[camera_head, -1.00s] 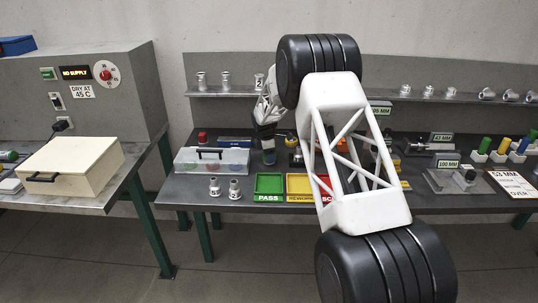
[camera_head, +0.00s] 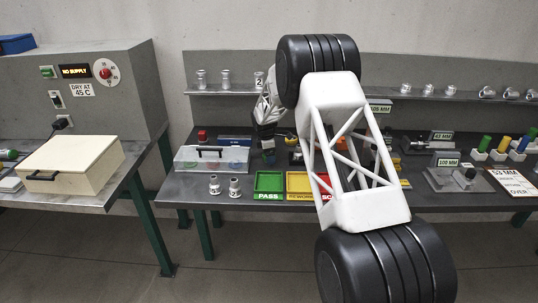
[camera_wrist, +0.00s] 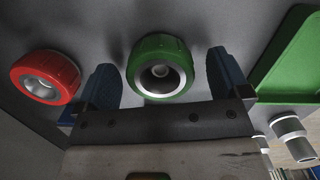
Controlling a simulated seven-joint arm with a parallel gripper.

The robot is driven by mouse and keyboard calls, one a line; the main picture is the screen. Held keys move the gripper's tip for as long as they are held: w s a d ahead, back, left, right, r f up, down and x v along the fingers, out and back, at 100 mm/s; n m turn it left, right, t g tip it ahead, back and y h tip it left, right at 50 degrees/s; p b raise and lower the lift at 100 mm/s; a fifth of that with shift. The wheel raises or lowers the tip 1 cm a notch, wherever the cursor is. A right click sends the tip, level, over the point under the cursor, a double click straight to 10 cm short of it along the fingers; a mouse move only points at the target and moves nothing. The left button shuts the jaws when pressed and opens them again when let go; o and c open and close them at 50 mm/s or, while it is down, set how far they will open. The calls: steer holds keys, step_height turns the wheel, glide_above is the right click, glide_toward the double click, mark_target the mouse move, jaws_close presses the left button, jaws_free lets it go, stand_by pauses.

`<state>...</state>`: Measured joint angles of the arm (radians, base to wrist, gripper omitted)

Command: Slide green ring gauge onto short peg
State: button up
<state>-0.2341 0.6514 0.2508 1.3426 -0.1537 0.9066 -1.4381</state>
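The green ring gauge (camera_wrist: 160,67) shows in the wrist view between the two fingers, with a silver bore and a dark centre. My gripper (camera_wrist: 164,80) is open around it, with a small gap on each side. In the head view my gripper (camera_head: 268,143) is small, over the bench behind the green PASS tray (camera_head: 268,183); the ring is not clear there. A red ring (camera_wrist: 45,77) lies left of the left finger in the wrist view. I cannot make out the short peg for certain in either view.
A clear box with a black handle (camera_head: 212,158) stands left of my gripper. Two silver castings (camera_head: 234,187) stand in front of it. A yellow REWORK tray (camera_head: 299,184) adjoins the PASS tray. My arm hides part of the bench's middle.

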steer(key=shift+r, duration=0.15)
steer(key=shift+s+a+r, duration=0.1)
steer(key=shift+a+r, duration=0.05)
steer(key=shift+r, duration=1.1)
steer(key=shift+w+a+r, duration=0.1)
steer(key=shift+a+r, duration=0.1)
steer(key=shift+r, duration=1.05)
steer(key=shift+s+a+r, duration=0.1)
steer(key=shift+a+r, duration=0.05)
steer(key=shift+r, duration=1.1)
steer(key=shift+r, duration=0.1)
